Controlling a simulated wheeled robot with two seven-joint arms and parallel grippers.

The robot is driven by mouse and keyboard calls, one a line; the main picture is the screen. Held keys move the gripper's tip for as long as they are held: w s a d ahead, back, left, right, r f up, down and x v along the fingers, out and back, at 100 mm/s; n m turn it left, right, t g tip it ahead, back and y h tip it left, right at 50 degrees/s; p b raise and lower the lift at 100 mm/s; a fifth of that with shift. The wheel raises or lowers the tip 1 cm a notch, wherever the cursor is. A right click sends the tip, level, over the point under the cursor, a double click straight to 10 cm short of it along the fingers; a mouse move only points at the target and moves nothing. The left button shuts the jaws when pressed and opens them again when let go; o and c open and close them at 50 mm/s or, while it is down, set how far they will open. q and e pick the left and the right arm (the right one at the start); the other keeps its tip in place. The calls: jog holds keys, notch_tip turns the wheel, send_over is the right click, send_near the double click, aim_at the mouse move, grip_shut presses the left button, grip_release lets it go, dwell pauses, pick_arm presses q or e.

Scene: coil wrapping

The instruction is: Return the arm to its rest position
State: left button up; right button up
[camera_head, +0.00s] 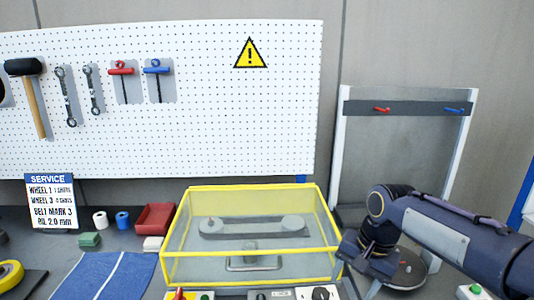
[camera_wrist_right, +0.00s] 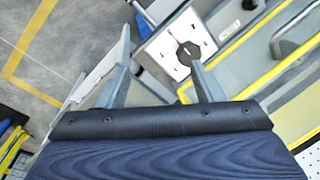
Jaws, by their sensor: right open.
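My right arm (camera_head: 455,240) comes in from the right edge in the head view. Its right gripper (camera_head: 357,272) points down at the right side of the yellow-framed clear box, partly hidden by its own wrist. In the right wrist view the gripper (camera_wrist_right: 160,46) is open, its two grey fingers apart with nothing held between them. Beyond the fingers lies a white plate with a dark knob (camera_wrist_right: 187,53). My left gripper does not show in either view.
The yellow-framed box (camera_head: 253,280) covers a belt on two pulleys (camera_head: 252,228). A round grey disc (camera_head: 412,270) lies partly behind my right gripper. A grey-and-white frame (camera_head: 342,150) stands behind. A red bin (camera_head: 155,219) and a blue cloth (camera_head: 105,277) lie left.

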jog(key=s+f+n+t+y, duration=0.1)
jog(key=s+f+n+t, duration=0.1)
jog(key=s, duration=0.8)
jog(key=s+d+f+n+t, duration=0.1)
jog(key=s+f+n+t, duration=0.1)
jog(key=s, duration=0.9)
jog(key=shift+s+d+n+t+y, duration=0.15)
jog(key=shift+n+t+y, duration=0.2)
jog(key=shift+n, duration=0.25)
